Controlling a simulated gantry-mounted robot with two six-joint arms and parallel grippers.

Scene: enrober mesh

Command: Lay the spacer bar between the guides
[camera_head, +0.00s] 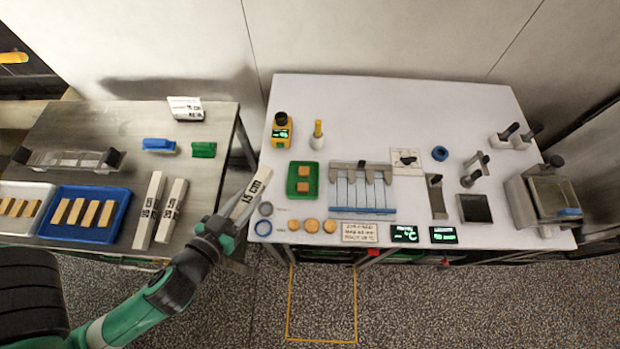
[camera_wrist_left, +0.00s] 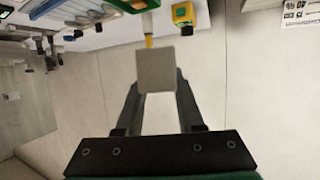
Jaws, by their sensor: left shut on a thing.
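My left gripper (camera_head: 217,228) is shut on a pale spacer bar (camera_head: 252,194) with a black label that seems to read 1.5 cm. The bar points up and right, over the gap between the two tables near the white table's left edge. In the left wrist view, the square end of the bar (camera_wrist_left: 156,70) sits between the fingers. The grey guides (camera_head: 376,172) stand on the white table to the right, over a frame with blue lines (camera_head: 362,197). The bar is well apart from them. My right gripper is not in view.
Two more labelled pale bars (camera_head: 149,209) (camera_head: 171,211) lie on the left table beside a blue tray (camera_head: 71,234) of biscuit bars.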

